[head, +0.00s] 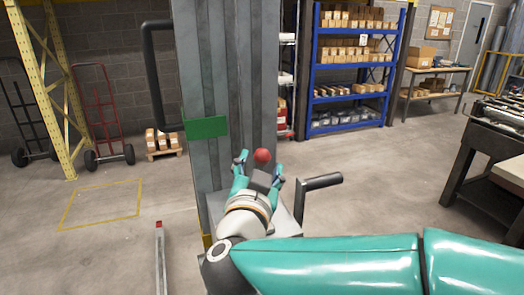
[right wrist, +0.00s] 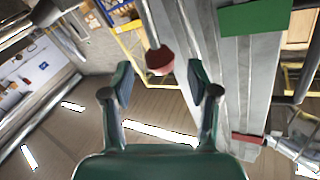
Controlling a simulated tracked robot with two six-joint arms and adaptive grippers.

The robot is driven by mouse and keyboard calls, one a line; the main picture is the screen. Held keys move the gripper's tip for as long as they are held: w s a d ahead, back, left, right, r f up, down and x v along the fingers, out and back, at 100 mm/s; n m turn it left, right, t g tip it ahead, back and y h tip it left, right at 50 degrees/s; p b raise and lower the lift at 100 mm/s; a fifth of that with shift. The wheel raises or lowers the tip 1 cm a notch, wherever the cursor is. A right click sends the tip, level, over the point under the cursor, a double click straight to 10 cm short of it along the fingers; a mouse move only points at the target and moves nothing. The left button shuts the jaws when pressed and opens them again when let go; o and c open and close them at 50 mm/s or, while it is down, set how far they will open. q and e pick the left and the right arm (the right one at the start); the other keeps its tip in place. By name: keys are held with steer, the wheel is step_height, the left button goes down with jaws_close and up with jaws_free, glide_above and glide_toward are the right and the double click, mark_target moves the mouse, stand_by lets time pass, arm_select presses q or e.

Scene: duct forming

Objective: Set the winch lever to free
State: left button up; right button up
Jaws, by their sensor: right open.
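The winch lever shows as a red ball knob (head: 262,156) in front of the grey metal mast (head: 221,75). In the right wrist view, the red knob (right wrist: 160,60) sits at the end of a grey rod (right wrist: 148,22). My right gripper (head: 259,168) is open, with its fingers pointing at the knob. In the right wrist view, the knob lies between and just beyond the fingertips (right wrist: 160,79). I cannot tell whether any finger touches it. The lever's base is hidden in the head view. My left gripper is not in view.
A crank handle with a dark grip (head: 322,182) stands right of my gripper. A green plate (head: 206,127) is on the mast, and a black bar handle (head: 151,75) is at its left. A floor leg (head: 160,262) runs forward. Open floor lies to the right, before blue shelves (head: 312,75).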

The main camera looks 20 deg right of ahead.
mark_target(261, 161)
steer(key=shift+p+x, duration=0.35)
steer(key=shift+x, duration=1.75)
steer(key=shift+c, duration=0.4)
jaws_close()
